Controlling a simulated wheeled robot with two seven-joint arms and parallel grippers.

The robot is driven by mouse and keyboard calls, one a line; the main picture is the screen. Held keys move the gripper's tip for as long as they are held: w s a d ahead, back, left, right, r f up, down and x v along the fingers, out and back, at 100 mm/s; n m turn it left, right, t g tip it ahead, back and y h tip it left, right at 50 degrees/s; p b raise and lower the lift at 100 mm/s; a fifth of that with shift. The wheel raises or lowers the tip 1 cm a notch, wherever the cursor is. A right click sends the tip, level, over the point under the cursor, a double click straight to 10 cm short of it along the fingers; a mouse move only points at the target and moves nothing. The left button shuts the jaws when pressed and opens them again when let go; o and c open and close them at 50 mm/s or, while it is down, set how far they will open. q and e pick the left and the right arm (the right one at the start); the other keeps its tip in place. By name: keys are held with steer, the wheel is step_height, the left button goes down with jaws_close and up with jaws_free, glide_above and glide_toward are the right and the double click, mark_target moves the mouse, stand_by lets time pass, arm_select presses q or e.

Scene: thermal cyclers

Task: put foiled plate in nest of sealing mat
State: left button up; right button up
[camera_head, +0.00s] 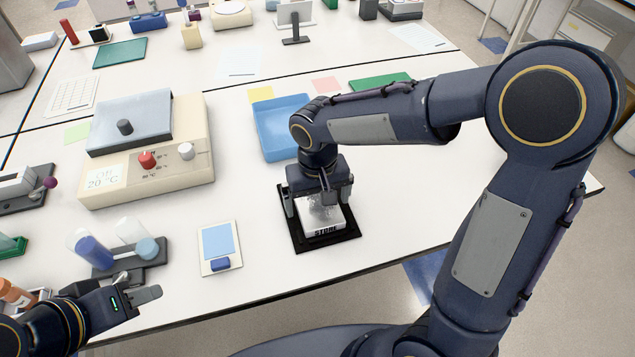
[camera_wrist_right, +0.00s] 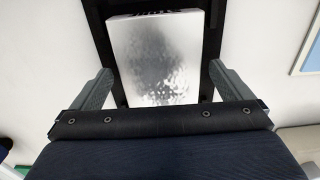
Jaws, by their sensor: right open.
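The foiled plate (camera_head: 322,216), a silver-topped block with a dark label on its front, lies in the black nest of the sealing mat (camera_head: 331,241) near the table's front edge. The foil top (camera_wrist_right: 158,55) fills the middle of the right wrist view, with the black frame (camera_wrist_right: 212,50) around it. My right gripper (camera_head: 318,199) points down over the plate. Its jaws (camera_wrist_right: 155,85) are open, one finger on each side of the plate, with gaps visible between fingers and plate. My left gripper (camera_head: 149,297) is low at the left, away from the plate; its jaw gap is unclear.
A blue tray (camera_head: 279,132) stands behind the mat. A beige thermal device (camera_head: 150,165) stands at the left. A white card with a blue screen (camera_head: 219,246) lies left of the mat. Tubes in a rack (camera_head: 119,252) are near my left gripper. The table right of the mat is clear.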

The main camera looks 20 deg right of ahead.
mark_target(317, 204)
step_height(317, 204, up, 11)
steer(key=s+d+f+m+t+y, duration=0.1)
steer(key=s+d, duration=0.3)
steer(key=s, duration=0.4)
steer(key=s+d+f+m+t+y, duration=0.1)
steer(key=s+d+t, duration=0.3)
steer(key=s, duration=0.4)
steer(key=shift+s+d+f+t+y, duration=0.25)
steer(key=shift+d+y, duration=0.35)
steer(key=shift+y, duration=0.3)
steer(key=shift+w, duration=0.1)
